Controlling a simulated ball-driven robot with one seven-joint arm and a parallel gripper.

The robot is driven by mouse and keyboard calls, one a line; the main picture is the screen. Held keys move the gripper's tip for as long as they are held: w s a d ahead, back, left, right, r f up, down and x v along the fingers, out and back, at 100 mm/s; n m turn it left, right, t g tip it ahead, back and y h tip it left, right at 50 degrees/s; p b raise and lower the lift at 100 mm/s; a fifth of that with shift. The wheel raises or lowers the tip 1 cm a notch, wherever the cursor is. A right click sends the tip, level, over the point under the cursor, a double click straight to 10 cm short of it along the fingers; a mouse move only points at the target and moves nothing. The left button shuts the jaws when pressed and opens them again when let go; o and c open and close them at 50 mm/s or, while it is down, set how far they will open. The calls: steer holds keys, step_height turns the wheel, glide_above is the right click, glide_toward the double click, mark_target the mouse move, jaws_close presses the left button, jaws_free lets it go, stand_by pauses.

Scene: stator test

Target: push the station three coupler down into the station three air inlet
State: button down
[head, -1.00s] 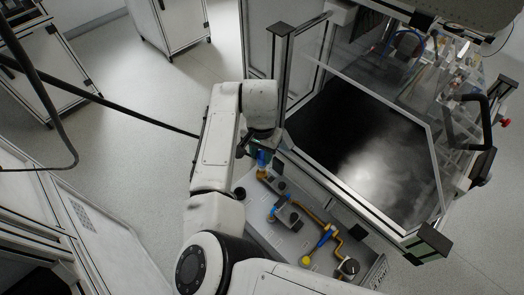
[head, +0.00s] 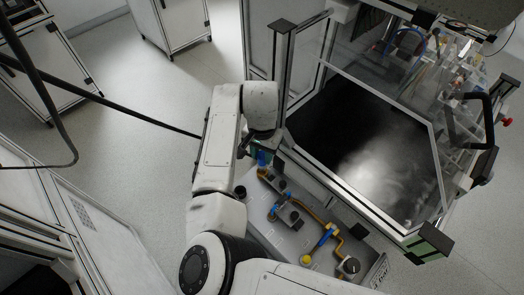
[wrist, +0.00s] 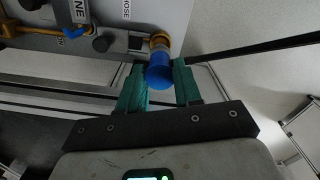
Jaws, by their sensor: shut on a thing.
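My gripper (wrist: 161,88) has green fingers on either side of the blue coupler (wrist: 159,72) and is shut on it. The coupler's far end meets the brass-coloured air inlet (wrist: 160,41) at the panel's edge; how deep it sits cannot be told. In the head view the blue coupler (head: 262,158) shows just under the end of my arm, above the brass inlet (head: 262,172). My fingers are mostly hidden there by the wrist.
Open floor (head: 130,125) lies to the left.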

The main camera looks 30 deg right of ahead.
steer(key=shift+f+b, duration=0.65)
steer(key=shift+f, duration=1.1)
stand_by(0.8)
steer(key=c, duration=0.7)
jaws_free()
steer(key=shift+r, duration=0.1)
step_height(320, 180, up, 11)
steer(key=shift+f+b, duration=0.2)
steer(key=shift+b, duration=0.1)
steer(key=shift+f, duration=0.1)
